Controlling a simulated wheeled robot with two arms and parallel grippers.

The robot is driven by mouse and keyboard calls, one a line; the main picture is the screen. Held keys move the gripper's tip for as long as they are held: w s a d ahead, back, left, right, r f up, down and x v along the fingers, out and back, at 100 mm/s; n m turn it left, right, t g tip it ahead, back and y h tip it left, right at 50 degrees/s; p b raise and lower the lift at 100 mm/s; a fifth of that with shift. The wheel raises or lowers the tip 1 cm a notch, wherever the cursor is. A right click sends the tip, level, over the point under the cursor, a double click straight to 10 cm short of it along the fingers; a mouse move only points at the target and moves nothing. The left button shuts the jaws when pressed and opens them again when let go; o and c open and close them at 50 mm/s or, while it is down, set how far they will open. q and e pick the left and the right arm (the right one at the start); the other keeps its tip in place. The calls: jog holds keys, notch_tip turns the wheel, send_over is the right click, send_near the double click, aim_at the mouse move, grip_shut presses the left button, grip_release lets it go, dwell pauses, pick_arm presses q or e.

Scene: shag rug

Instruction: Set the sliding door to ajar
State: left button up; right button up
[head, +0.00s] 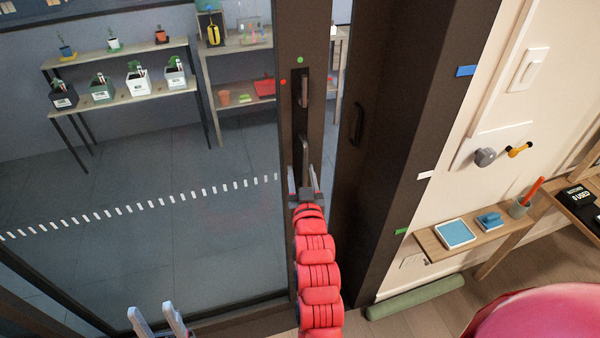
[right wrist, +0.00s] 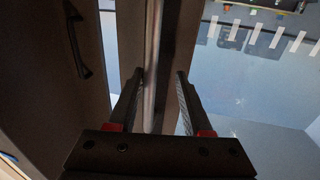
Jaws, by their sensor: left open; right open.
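The sliding door is a glass panel with a dark frame; its upright stile (head: 315,100) carries a vertical bar handle (head: 303,118). A narrow gap shows between this stile and the dark jamb (head: 400,130) on the right. My right gripper (head: 304,180) is at the lower end of the handle. In the right wrist view its open fingers (right wrist: 160,85) lie either side of the metal handle bar (right wrist: 152,50), which is nearer the left finger. Contact cannot be told. My left gripper (head: 158,316) is open and empty at the lower left, away from the handle.
A second dark handle (head: 357,123) sits on the panel right of the gap. Coloured tabs mark the jamb. A wooden wall shelf (head: 470,238) holds small items. A green roll (head: 415,297) and a pink round object (head: 545,315) lie at lower right. Plant shelves stand behind the glass.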

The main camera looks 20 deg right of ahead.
jog(key=shift+w+f, duration=0.1)
jog(key=shift+s+b, duration=0.3)
jog(key=shift+s, duration=0.05)
jog(key=s+a+p, duration=0.2)
jog(key=s+p, duration=0.3)
jog(key=s, duration=1.1)
jog(key=shift+s+a+p, duration=0.25)
jog(key=shift+a+p, duration=0.05)
jog(key=shift+p, duration=0.05)
